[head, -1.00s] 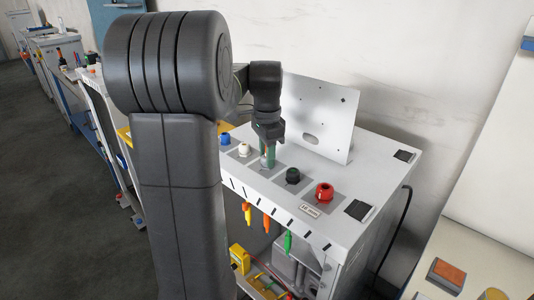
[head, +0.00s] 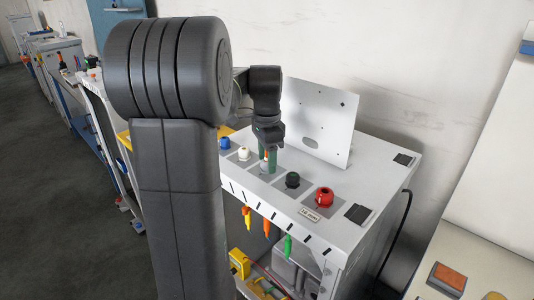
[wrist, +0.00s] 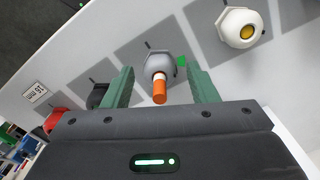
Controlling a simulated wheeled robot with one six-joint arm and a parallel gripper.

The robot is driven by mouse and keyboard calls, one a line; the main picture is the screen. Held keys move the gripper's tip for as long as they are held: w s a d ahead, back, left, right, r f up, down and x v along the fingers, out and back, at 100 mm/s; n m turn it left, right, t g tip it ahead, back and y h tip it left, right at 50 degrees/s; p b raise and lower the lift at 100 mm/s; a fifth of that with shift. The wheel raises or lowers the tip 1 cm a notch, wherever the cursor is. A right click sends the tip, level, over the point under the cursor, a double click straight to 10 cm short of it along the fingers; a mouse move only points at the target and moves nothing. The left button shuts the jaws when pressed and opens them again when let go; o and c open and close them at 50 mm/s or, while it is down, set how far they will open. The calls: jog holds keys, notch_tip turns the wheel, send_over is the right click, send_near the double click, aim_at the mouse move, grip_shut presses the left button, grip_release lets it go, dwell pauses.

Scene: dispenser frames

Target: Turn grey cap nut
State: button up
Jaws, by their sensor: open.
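In the head view my gripper (head: 269,159) points down at the grey nut (head: 264,167), which is partly hidden by the fingers. I cannot tell exactly how far down the fingers reach.
A white nut (head: 244,153) and a blue one (head: 224,142) stand left of my gripper. A black nut (head: 292,180) and a red nut (head: 324,197) stand to the right. An upright metal plate (head: 318,120) rises behind. Coloured tools (head: 266,226) hang along the front edge.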

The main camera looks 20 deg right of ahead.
notch_tip(320, 180, up, 14)
jog(key=b, duration=0.1)
dwell(0.4)
jog(key=shift+f, duration=0.1)
notch_tip(320, 180, down, 14)
jog(key=shift+r+p, duration=0.1)
jog(key=shift+p, duration=0.4)
dwell(0.5)
